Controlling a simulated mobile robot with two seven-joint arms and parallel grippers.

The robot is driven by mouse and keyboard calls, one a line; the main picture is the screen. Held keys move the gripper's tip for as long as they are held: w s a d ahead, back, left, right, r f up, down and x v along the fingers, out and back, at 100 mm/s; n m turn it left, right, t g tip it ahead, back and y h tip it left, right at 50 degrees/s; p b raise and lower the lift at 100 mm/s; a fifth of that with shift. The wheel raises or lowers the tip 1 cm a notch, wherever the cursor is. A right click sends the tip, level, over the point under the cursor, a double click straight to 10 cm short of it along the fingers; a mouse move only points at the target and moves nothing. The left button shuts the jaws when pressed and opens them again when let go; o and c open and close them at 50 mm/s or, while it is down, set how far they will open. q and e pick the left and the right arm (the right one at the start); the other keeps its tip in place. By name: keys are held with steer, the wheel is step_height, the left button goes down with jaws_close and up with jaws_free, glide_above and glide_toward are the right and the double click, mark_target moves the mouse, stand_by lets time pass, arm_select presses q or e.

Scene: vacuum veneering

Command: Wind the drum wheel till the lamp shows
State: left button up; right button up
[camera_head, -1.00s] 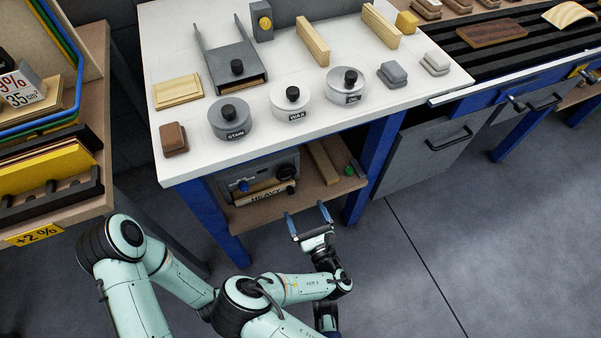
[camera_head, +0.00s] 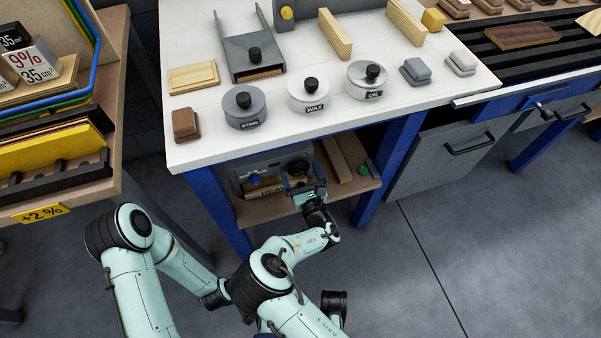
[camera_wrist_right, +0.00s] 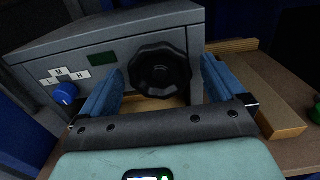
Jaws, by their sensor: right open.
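The drum wheel (camera_wrist_right: 160,70), a black fluted knob, is on the front of a grey machine (camera_wrist_right: 140,28) on the shelf under the white bench. It also shows in the head view (camera_head: 298,167). My right gripper (camera_wrist_right: 163,68) is open, its blue fingers left and right of the wheel. I cannot tell if they touch it. A dark green rectangle (camera_wrist_right: 102,58), perhaps the lamp, is on the panel and looks unlit. A blue dial (camera_wrist_right: 66,93) with L, M and H labels sits at the left. The left gripper cannot be made out; my right arm covers that area.
A wooden strip (camera_wrist_right: 255,95) lies right of the machine on the shelf (camera_head: 345,190). Blue bench legs (camera_head: 390,170) flank the space. STAIN, WAX and OIL tins (camera_head: 311,94) stand above on the bench top (camera_head: 300,40). Open floor (camera_head: 440,260) lies to the right.

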steer(key=c, duration=1)
steer(key=shift+c, duration=0.2)
arm_select(q)
steer(key=shift+s+r, duration=0.1)
arm_select(e)
steer(key=shift+m, duration=0.3)
steer(key=m+p, duration=0.1)
steer(key=m, duration=0.2)
arm_select(q)
steer(key=shift+s+d+r+g+p, duration=0.2)
steer(key=shift+s+d+r, duration=0.2)
steer(key=shift+s, duration=0.15)
steer(key=shift+s+d+r+g+p, duration=0.1)
steer(key=shift+s+d+r+g, duration=0.2)
steer(key=shift+s, duration=0.25)
arm_select(e)
steer(key=shift+m, duration=1.6)
arm_select(q)
steer(key=shift+r, duration=0.1)
arm_select(e)
steer(key=o, duration=1)
